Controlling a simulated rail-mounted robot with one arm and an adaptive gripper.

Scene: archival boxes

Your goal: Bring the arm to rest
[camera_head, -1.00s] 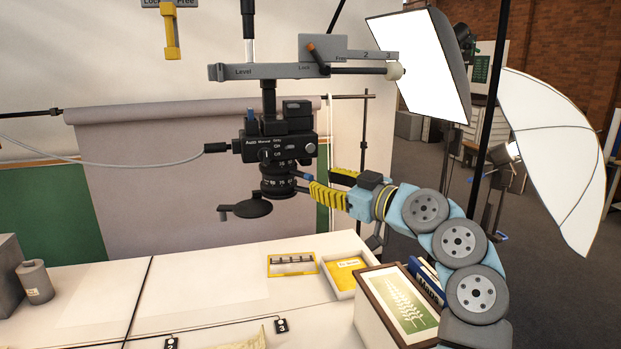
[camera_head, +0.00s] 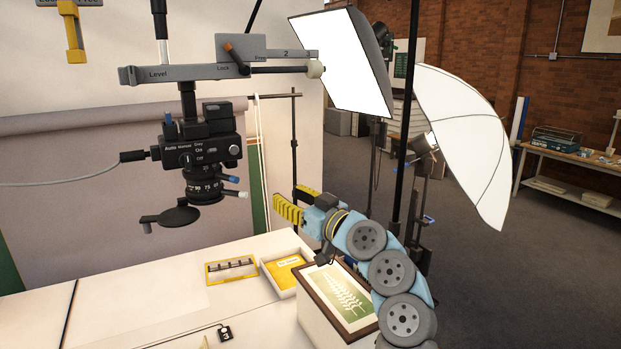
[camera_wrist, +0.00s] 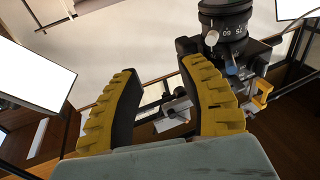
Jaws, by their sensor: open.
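My gripper (camera_head: 290,204) is open and empty, with yellow ridged fingers, held in the air above the back right part of the white table. In the wrist view my gripper (camera_wrist: 165,95) shows its two fingers apart with nothing between them. A black copy camera (camera_head: 204,150) hangs from its stand to the left of the gripper, apart from it. Its lens (camera_wrist: 225,22) shows at the upper right in the wrist view.
A framed fern print (camera_head: 340,300) on a box, a tray with a yellow packet (camera_head: 284,272) and a yellow-framed strip (camera_head: 231,269) lie on the table below. A softbox (camera_head: 345,65) and a white umbrella (camera_head: 455,120) stand behind. The table's left part is largely clear.

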